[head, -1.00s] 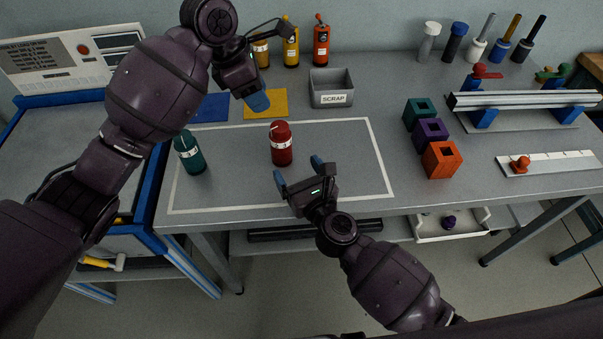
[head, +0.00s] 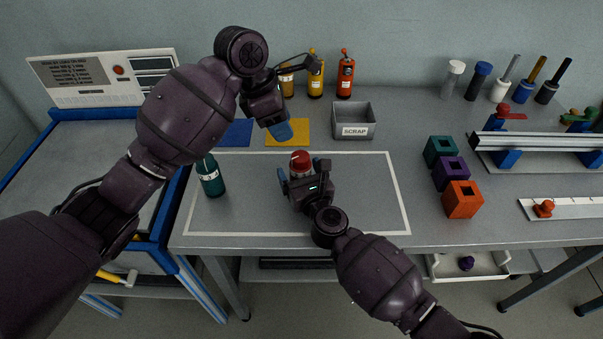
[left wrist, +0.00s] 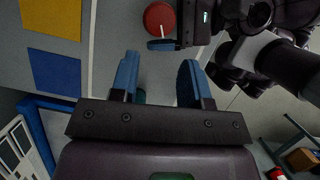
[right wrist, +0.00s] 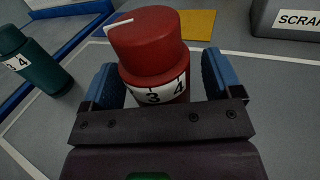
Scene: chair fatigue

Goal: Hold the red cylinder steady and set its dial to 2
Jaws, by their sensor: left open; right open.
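The red cylinder (head: 300,160) stands upright on the grey table inside the white outline. In the right wrist view its red dial top (right wrist: 146,38) carries a white pointer line aimed left, and the white band (right wrist: 160,92) shows 3 and 4. My right gripper (head: 302,174) is open, with its blue fingers on either side of the cylinder's body; contact cannot be told. My left gripper (head: 279,131) is open and empty, above the table behind and left of the cylinder. In the left wrist view the red top (left wrist: 160,18) lies beyond its fingertips.
A teal cylinder (head: 211,178) stands to the left, inside the outline. Blue (head: 236,133) and yellow (head: 288,131) mats and a grey SCRAP bin (head: 354,121) lie behind. Teal, purple and orange blocks (head: 463,199) stand to the right. The outline's right part is clear.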

